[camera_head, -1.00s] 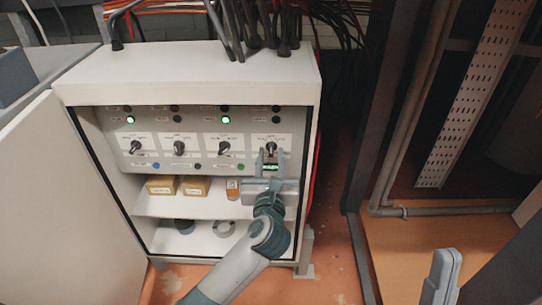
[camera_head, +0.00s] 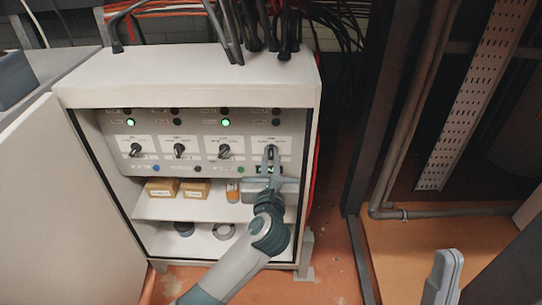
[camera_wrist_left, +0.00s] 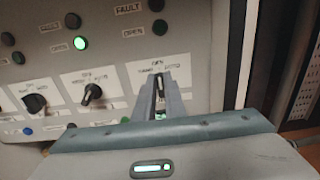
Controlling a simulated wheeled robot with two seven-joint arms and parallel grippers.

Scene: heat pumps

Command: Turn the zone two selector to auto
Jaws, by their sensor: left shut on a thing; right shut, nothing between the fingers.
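The grey control panel (camera_head: 202,165) in the open white cabinet has a row of black selector knobs. My left gripper (camera_head: 271,151) is at the rightmost knob, with its fingers closed around it. In the left wrist view my left gripper (camera_wrist_left: 160,92) is shut on that rightmost selector (camera_wrist_left: 159,84), which is mostly hidden between the fingers. Its white plate reads OFF at top and seems to read AUTO at right. The zone label is hidden or too small to read. My right gripper (camera_head: 443,275) is shut and empty at lower right, far from the panel.
Other selectors (camera_head: 224,150) stand close to the left of the held one. Two green lamps are lit, one here (camera_head: 225,122). A shelf with yellow boxes (camera_head: 194,188) lies below. The open cabinet door (camera_head: 75,200) is at left. Cables (camera_head: 285,35) run above.

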